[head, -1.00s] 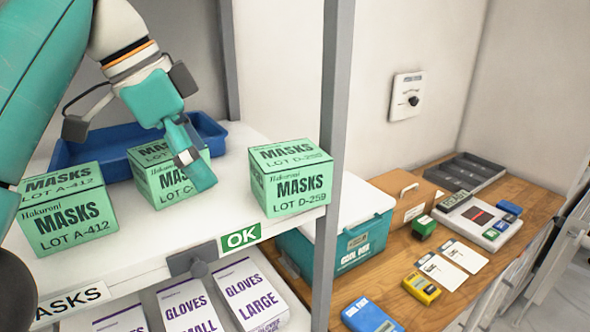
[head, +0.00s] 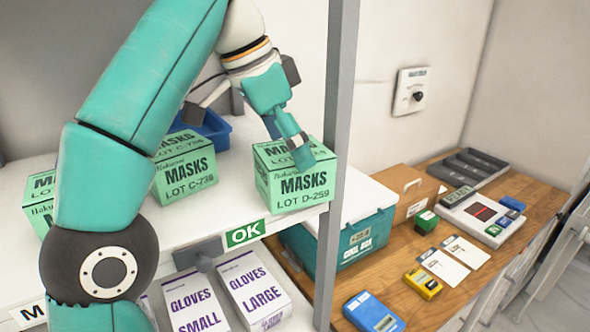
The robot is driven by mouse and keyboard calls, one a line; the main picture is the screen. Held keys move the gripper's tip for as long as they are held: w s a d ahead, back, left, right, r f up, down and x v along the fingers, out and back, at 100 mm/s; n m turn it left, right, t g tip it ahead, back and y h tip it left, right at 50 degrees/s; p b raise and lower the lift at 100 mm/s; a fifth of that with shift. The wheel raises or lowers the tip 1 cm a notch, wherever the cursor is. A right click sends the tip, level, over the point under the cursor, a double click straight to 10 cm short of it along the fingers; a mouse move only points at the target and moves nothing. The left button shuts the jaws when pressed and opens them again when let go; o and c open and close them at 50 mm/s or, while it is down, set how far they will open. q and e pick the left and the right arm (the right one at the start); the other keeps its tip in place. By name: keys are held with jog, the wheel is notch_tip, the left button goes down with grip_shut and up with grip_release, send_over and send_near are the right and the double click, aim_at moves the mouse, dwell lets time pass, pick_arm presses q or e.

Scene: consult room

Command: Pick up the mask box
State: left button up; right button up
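Three green mask boxes stand on the white shelf. The LOT D-259 box (head: 297,190) is at the right end, the LOT C-736 box (head: 186,178) is in the middle, and the LOT A-412 box (head: 38,190) is at the left, mostly hidden by my arm. My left gripper (head: 300,155) points down at the LOT D-259 box. Its fingertips overlap the top and upper front of that box in the picture. I cannot tell whether they touch it, or how far apart the fingers are. My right gripper is not in view.
A grey shelf post (head: 341,150) rises just right of the LOT D-259 box. A blue tray (head: 212,130) sits behind the boxes. Glove boxes (head: 253,290) stand on the shelf below. A teal cool box (head: 352,238) and small devices occupy the wooden counter (head: 400,295).

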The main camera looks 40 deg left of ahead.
pick_arm(q)
jog(key=x, duration=0.2)
jog(key=shift+f, duration=0.4)
jog(key=shift+x, duration=0.8)
jog(key=shift+f, duration=0.25)
jog(key=shift+c, duration=0.3)
jog(key=shift+f, duration=0.1)
jog(key=c, duration=0.9)
